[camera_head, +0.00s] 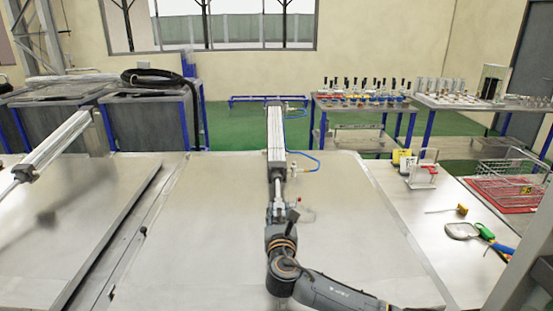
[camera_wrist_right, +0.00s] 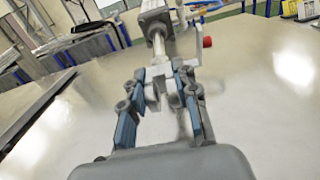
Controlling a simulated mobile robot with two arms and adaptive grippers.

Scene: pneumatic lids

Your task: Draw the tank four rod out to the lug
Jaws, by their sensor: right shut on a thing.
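A silver pneumatic cylinder (camera_head: 275,140) stands at the back of the central metal lid (camera_head: 190,230), its rod (camera_head: 278,188) pointing toward me. In the right wrist view the rod (camera_wrist_right: 158,45) ends in a grey rod end (camera_wrist_right: 152,92). My right gripper (camera_head: 280,212) is at this end, and in the wrist view its fingers (camera_wrist_right: 158,88) are closed on both sides of the rod end. I cannot make out the lug clearly; the gripper and wrist cover that part of the lid. My left gripper is out of view.
Another cylinder (camera_head: 50,145) lies over the left lid. A blue air hose (camera_head: 305,158) loops right of the central cylinder. The central lid's left part is clear.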

